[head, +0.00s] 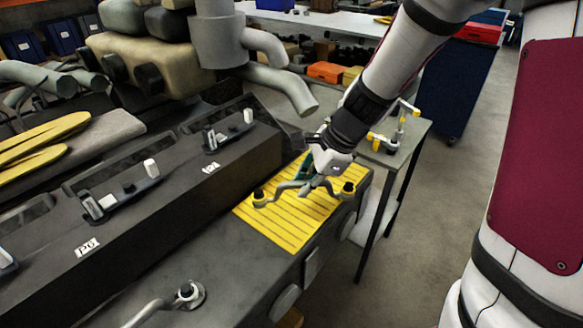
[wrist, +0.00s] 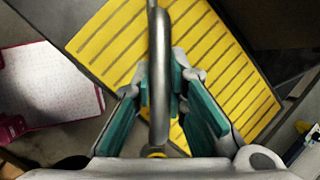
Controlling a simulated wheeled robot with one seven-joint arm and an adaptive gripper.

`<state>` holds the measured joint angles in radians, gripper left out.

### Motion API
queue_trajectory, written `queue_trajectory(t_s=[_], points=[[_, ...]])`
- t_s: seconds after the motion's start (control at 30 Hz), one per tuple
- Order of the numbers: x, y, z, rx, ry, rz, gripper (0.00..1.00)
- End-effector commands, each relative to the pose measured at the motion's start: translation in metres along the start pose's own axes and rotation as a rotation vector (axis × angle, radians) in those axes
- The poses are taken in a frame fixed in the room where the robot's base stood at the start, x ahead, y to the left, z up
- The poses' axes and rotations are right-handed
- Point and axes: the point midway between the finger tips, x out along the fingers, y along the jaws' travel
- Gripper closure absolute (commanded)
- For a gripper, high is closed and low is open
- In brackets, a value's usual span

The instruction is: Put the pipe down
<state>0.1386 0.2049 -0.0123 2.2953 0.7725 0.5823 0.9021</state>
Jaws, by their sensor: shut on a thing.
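The pipe (head: 284,189) is a bent grey tube with a yellow and black fitting at each end. My gripper (head: 311,183) is shut on its middle, over the yellow ribbed mat (head: 283,236) on the dark engine ledge. In the wrist view the pipe (wrist: 159,82) runs upright in the picture between the teal finger pads (wrist: 159,95), with the mat (wrist: 105,45) behind it. The pipe lies across the mat's width in the head view. I cannot tell whether its fittings touch the mat.
The dark engine block (head: 165,203) with labelled covers rises left of the mat. Curved grey pipes (head: 275,85) hang above its far end. A small table (head: 405,150) with yellow-fitted parts stands right. Another pipe (head: 150,312) is at the front. Bare floor lies right.

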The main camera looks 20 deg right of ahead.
Motion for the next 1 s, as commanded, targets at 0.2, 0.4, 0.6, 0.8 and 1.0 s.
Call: queue_trajectory(t_s=[0.2, 0.4, 0.6, 0.8, 1.0], points=[[0.012, -0.044, -0.003, -0.001, 0.000, -0.001, 1.00], [0.018, -0.058, -0.004, 0.000, 0.000, 0.000, 1.00], [0.040, -0.052, -0.014, 0.002, 0.000, 0.003, 1.00], [0.049, -0.051, -0.017, -0.001, 0.001, -0.001, 1.00], [0.049, -0.051, -0.017, -0.001, 0.001, -0.001, 1.00]])
